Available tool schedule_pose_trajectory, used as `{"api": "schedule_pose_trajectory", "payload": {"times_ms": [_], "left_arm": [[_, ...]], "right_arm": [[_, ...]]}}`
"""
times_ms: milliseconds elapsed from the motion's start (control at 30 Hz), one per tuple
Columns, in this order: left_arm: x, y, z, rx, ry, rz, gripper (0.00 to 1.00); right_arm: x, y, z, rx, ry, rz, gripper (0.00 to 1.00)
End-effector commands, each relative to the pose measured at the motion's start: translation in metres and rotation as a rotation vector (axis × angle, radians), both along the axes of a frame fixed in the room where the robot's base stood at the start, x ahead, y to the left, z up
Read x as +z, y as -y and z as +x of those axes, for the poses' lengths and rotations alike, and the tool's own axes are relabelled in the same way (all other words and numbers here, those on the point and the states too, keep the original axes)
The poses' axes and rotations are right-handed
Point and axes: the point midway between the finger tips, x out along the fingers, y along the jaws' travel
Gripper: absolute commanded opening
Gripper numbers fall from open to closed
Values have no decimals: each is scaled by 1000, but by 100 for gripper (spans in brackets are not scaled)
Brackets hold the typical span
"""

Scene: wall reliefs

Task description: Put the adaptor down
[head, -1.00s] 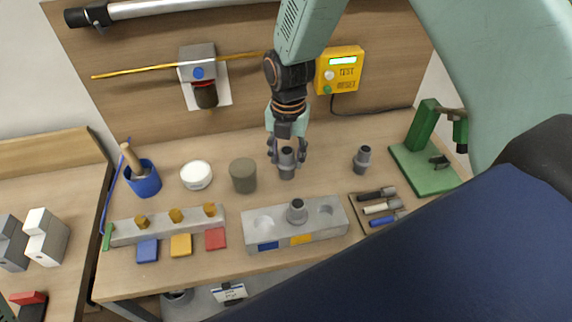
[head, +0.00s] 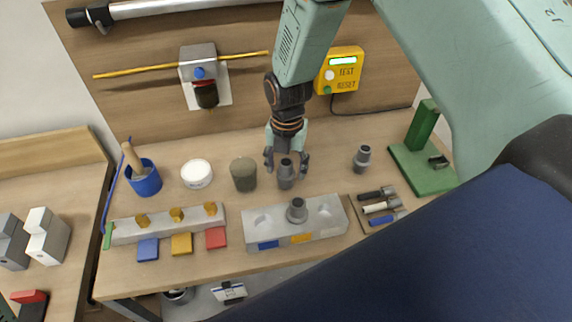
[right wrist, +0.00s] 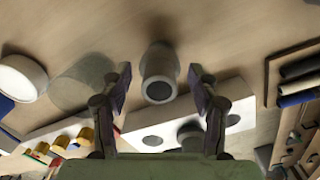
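A grey adaptor (head: 286,176) stands upright on the bench, behind the grey block. My right gripper (head: 286,163) is above and around it, with fingers spread to either side. In the right wrist view, the adaptor (right wrist: 159,76) sits between the two fingers of the gripper (right wrist: 160,82), with a clear gap on both sides. A second adaptor (head: 362,160) stands to the right, and a third (head: 297,208) sits in the middle of the grey block (head: 326,228). My left gripper is not in view.
A dark green-grey cylinder (head: 243,174) stands close left of the gripper, with a white round tub (head: 197,173) beyond it. A tray of tools (head: 390,204) and a green press stand (head: 424,166) are at the right. A yellow test box (head: 339,70) is on the wall behind.

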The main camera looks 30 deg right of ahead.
Motion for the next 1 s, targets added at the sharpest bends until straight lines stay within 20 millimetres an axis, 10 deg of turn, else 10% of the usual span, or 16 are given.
{"api": "schedule_pose_trajectory", "payload": {"times_ms": [433,1000], "left_arm": [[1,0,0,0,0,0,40],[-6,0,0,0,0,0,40]], "right_arm": [[9,0,1,0,3,0,66],[110,1,0,-1,3,0,66]]}}
